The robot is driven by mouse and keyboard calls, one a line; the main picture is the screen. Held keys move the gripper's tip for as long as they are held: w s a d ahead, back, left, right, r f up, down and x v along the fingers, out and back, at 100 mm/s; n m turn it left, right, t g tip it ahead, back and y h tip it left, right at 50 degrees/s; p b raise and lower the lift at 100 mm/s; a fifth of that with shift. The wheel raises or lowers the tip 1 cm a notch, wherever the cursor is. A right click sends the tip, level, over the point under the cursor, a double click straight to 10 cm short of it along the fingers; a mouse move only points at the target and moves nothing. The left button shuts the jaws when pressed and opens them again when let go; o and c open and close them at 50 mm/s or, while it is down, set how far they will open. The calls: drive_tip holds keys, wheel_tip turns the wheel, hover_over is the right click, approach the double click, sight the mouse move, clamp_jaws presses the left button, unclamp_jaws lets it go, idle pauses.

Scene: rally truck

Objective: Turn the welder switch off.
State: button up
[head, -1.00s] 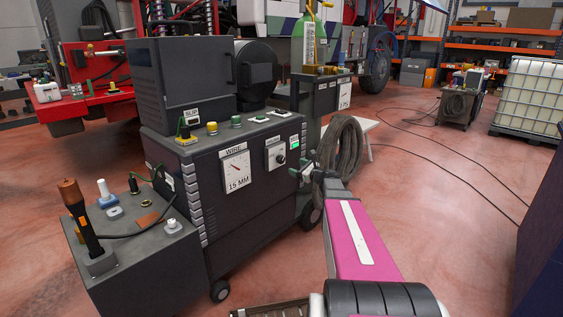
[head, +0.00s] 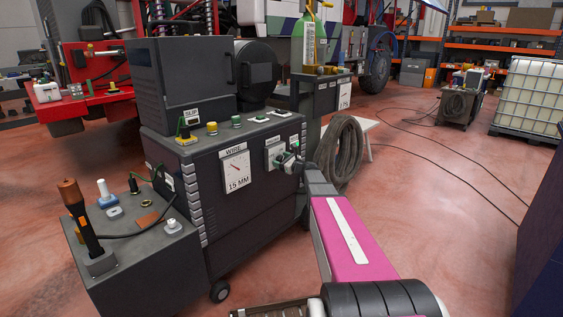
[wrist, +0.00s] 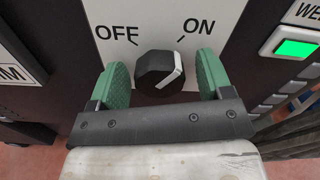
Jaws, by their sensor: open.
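The welder switch is a black knob (wrist: 158,72) on a white plate (wrist: 115,20) marked OFF at left and ON at right, seen in the wrist view. The knob's white pointer line slants up to the right, toward ON. My gripper (wrist: 158,85) is open, with one green finger on each side of the knob. A gap shows between the knob and each finger. In the head view my gripper (head: 286,161) is at the front of the dark welder (head: 240,205) and partly hides the switch plate (head: 272,152).
A lit green button (wrist: 297,48) is right of the switch in the wrist view. A meter labelled WIRE (head: 236,170) is on the panel to the left. A coiled hose (head: 341,152) hangs to the right. Open floor lies right of my arm.

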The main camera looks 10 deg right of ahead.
drive_tip(key=c, duration=0.9)
drive_tip(key=shift+n, duration=0.3)
drive_tip(key=n, duration=1.3)
drive_tip(key=shift+n, duration=2.1)
